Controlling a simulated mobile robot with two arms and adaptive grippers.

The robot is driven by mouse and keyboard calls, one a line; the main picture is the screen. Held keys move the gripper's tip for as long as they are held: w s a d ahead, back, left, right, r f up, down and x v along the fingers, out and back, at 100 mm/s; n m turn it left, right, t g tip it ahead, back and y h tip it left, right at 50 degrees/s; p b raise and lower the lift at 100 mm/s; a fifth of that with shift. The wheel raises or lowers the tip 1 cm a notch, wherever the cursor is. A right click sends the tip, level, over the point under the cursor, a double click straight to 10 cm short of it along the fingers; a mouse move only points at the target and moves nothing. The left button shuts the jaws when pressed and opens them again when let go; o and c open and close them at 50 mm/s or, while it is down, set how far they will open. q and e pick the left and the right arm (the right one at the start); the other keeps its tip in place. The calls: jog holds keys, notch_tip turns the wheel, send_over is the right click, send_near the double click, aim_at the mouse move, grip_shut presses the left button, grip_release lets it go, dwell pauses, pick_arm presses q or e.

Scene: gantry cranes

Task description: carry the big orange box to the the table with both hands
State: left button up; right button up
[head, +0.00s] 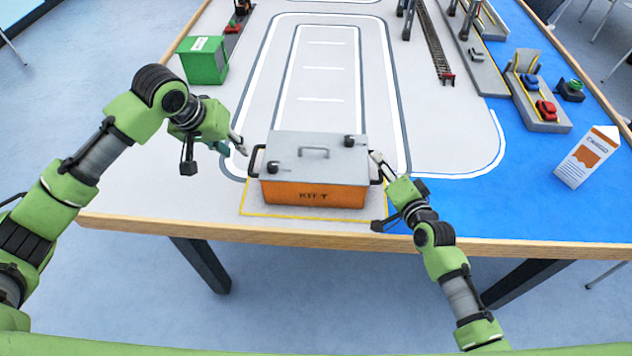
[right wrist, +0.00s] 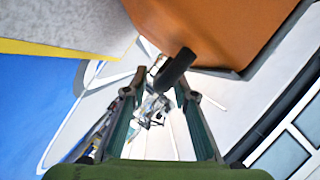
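The big orange box (head: 315,193) has a grey lid with a handle and dark latches, and "KIFT" on its front. It sits upright on the table (head: 225,198), inside a yellow outline at the front edge. A dark handle sticks out from each side. My left gripper (head: 233,146) is open and empty, just above and left of the left handle (head: 254,160). My right gripper (head: 378,160) is beside the right handle. In the right wrist view its fingers (right wrist: 158,88) are apart, with the dark handle (right wrist: 175,68) near the tips, not clamped.
A green box (head: 204,62) stands at the back left of the table. A white and orange carton (head: 588,157) stands on the blue area at the right, near toy cars (head: 546,110) on a ramp. Crane rails (head: 432,45) lie farther back. The track area behind the box is clear.

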jog(key=shift+s, duration=0.1)
jog(key=shift+s+d, duration=0.1)
jog(key=shift+s, duration=0.2)
jog(key=v, duration=1.1)
jog(key=shift+s, duration=0.1)
